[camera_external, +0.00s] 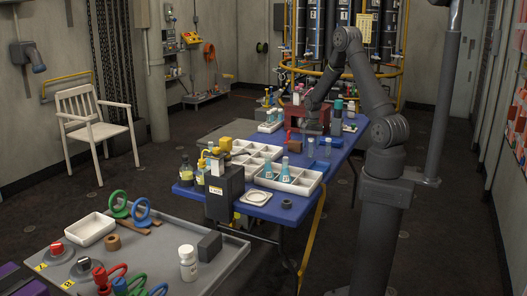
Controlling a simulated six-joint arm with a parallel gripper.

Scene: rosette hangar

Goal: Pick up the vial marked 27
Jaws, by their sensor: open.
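Several vials with blue-teal tops stand on the blue table. Two vials (285,170) stand in the front white compartment tray (306,186). Other vial-like clear containers (328,149) stand near the table's middle right, and more teal-topped ones (337,113) stand toward the far right. The marks are too small to read, so I cannot tell which vial is 27. My gripper (307,129) is open, pointing down over the far half of the table beside a red box (316,119). Its fingertips are small and hard to make out.
A white divided tray (252,158) and a dark box-shaped device (224,193) stand on the blue table (262,209). A white plate (255,198) lies at its front. A grey table (215,274) with rings, a white bottle (188,263) and a bin stands nearer the camera.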

